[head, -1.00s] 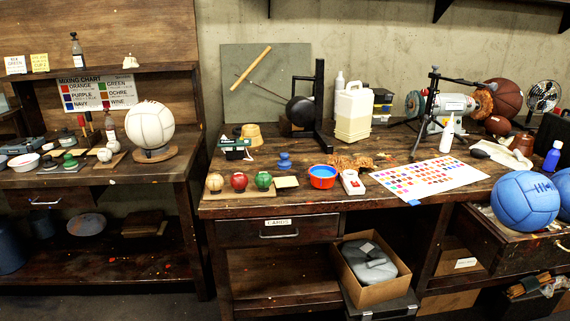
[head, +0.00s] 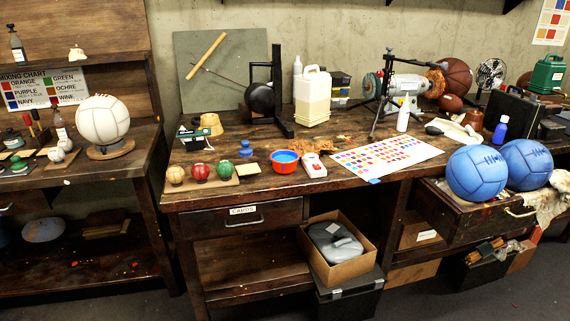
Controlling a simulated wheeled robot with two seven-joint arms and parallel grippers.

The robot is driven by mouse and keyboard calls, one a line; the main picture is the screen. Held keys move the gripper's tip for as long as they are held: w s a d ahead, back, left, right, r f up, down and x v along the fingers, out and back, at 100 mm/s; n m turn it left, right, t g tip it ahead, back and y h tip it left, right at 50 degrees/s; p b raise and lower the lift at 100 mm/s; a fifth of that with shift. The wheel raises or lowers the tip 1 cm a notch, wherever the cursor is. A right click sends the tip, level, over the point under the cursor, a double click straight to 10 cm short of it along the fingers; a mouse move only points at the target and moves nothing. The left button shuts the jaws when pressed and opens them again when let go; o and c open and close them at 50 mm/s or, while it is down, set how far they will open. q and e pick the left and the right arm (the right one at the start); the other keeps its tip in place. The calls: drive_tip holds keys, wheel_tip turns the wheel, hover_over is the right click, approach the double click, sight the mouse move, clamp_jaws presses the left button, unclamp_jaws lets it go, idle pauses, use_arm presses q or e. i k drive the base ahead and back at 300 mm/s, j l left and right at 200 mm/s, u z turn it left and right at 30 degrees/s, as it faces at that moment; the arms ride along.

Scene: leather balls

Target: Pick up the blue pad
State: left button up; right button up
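A small blue knobbed thing (head: 248,150), which looks like the blue pad, stands upright on the right-hand workbench (head: 290,196). It is behind a small pale yellow card and to the left of a red-rimmed bowl with blue inside (head: 285,160). Nothing covers it. Neither of my grippers is in the head view.
Three small balls on a board (head: 201,172) stand near the bench's front edge. A black press stand (head: 278,95) rises behind the pad. A colour swatch sheet (head: 385,155) lies to the right. Two blue balls (head: 477,172) rest on the open drawer at right.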

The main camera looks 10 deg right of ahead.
sight(245, 151)
drive_tip(key=i+j+z, duration=0.1)
drive_tip(key=i+j, duration=0.45)
drive_tip(key=i, duration=0.25)
drive_tip(key=i+j+z, duration=0.1)
drive_tip(key=i+j, duration=0.5)
drive_tip(key=i, duration=0.15)
